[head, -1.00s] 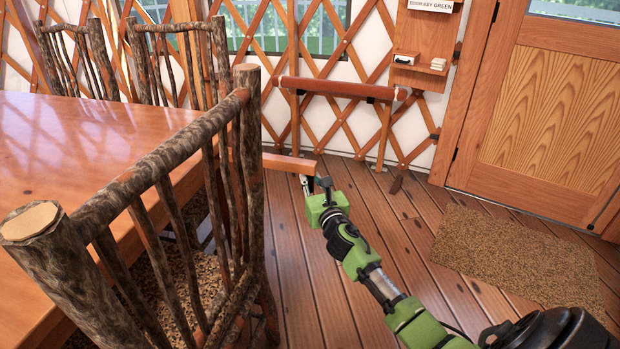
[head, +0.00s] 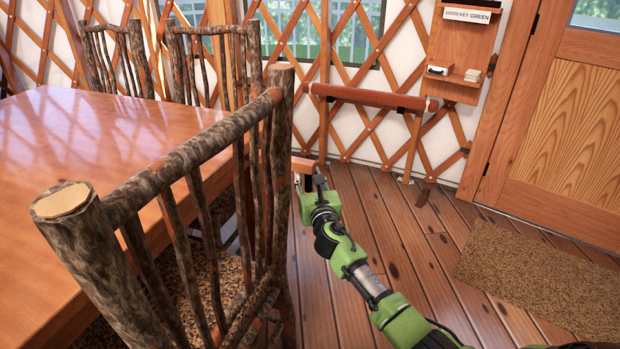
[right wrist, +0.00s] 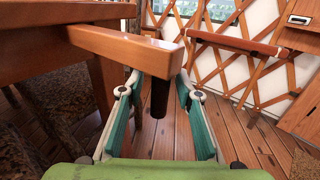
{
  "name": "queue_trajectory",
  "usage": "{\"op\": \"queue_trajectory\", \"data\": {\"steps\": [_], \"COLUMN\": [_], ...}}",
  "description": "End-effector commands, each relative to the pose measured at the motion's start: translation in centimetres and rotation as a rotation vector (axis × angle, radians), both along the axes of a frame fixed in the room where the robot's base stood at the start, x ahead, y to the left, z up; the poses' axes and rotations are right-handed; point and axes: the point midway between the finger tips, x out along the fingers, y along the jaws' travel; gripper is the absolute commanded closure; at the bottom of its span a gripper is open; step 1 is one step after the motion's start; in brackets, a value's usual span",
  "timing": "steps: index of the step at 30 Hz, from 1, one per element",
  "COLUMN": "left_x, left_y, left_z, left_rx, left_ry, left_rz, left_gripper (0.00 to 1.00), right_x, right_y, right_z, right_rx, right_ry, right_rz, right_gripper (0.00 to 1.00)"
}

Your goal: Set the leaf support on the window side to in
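The leaf support (head: 303,166) is a wooden bar sticking out from the table's side, partly hidden behind the chair in the head view. In the right wrist view the bar (right wrist: 130,48) runs out from the table at upper left, and a dark round peg (right wrist: 159,98) hangs below its end. My right gripper (head: 312,181) is at the bar's outer end. In the right wrist view its teal-padded fingers (right wrist: 158,88) are spread, with the peg between them and a gap visible on both sides. My left gripper is not in view.
A log chair (head: 190,150) stands close to the left of my right arm. The wooden table (head: 90,140) is beyond it. A rail on posts (head: 370,98) stands by the lattice wall. A brown mat (head: 545,285) lies before the door (head: 570,120). Open floor lies right of the arm.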

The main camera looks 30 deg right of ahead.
Motion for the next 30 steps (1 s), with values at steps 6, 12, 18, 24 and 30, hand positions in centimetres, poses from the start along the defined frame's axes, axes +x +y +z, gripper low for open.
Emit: {"op": "queue_trajectory", "data": {"steps": [6,12,18,24,30], "left_x": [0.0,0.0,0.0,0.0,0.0], "left_y": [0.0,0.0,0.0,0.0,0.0], "left_z": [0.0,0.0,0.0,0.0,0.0], "left_rx": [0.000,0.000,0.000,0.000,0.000], "left_ry": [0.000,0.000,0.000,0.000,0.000], "left_rz": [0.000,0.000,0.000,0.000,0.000], "left_gripper": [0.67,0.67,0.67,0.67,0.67], "right_x": [0.0,-0.4,-2.7,-6.2,-9.4], "right_y": [0.0,0.0,0.7,1.8,2.7], "right_z": [0.0,0.0,-0.1,-0.1,-0.1], "right_rx": [0.000,-0.001,-0.002,-0.001,0.000], "right_ry": [0.000,0.000,0.002,0.001,0.002], "right_rz": [0.000,-0.001,0.001,0.002,0.001], "right_gripper": [0.68,0.68,0.68,0.68,0.68]}}
